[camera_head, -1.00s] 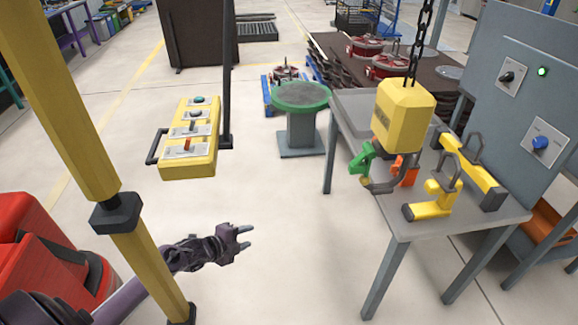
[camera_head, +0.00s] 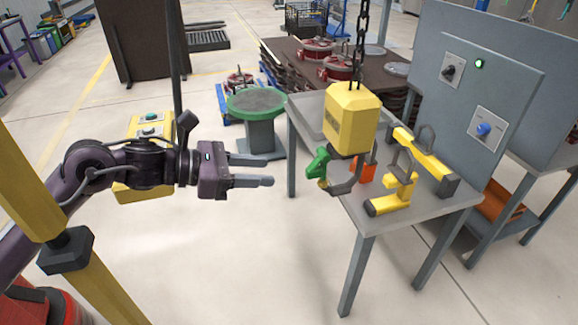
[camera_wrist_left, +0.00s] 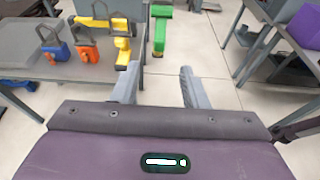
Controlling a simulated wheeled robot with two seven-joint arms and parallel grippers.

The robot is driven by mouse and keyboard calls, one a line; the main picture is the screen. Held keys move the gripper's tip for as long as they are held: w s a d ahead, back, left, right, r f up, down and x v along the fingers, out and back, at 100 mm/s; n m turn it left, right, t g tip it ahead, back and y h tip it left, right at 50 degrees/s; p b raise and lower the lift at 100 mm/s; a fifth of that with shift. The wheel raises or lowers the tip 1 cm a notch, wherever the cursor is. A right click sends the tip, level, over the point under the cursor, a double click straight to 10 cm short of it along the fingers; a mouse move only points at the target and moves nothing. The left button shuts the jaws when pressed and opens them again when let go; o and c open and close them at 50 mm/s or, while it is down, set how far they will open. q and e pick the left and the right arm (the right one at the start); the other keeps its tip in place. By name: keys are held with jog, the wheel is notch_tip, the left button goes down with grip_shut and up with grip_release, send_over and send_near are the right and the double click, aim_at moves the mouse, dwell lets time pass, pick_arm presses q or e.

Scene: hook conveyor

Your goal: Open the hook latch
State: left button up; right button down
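In the head view a yellow hoist block (camera_head: 350,118) hangs on a dark chain. A dark grey hook (camera_head: 344,186) is below it, with a green latch-like piece (camera_head: 317,165) on its left side. My left gripper (camera_head: 256,170) is left of the green piece, pointing right with its fingers apart and empty. A clear gap separates them. In the left wrist view the open fingers (camera_wrist_left: 159,86) have nothing between them. A green part (camera_wrist_left: 162,32) shows beyond them; I cannot tell whether it is the latch. My right gripper is not in view.
A grey table (camera_head: 352,203) carries yellow hooked pieces (camera_head: 394,190) and an orange piece (camera_head: 365,167). A grey control panel (camera_head: 515,95) stands at right. A yellow button box (camera_head: 143,190) is partly behind my left arm. A green-rimmed stand (camera_head: 257,105) is behind.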

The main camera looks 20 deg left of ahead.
aim_at(306, 173)
pick_arm(q)
jog(key=p+x, duration=0.3)
jog(key=x, duration=0.2)
jog(key=shift+w+d+r, duration=0.1)
jog(key=shift+r, duration=0.05)
jog(key=b+x, duration=0.2)
jog(key=x, duration=0.1)
jog(key=shift+f, duration=0.3)
jog(key=shift+b+x, duration=0.55)
jog(key=shift+x, duration=0.25)
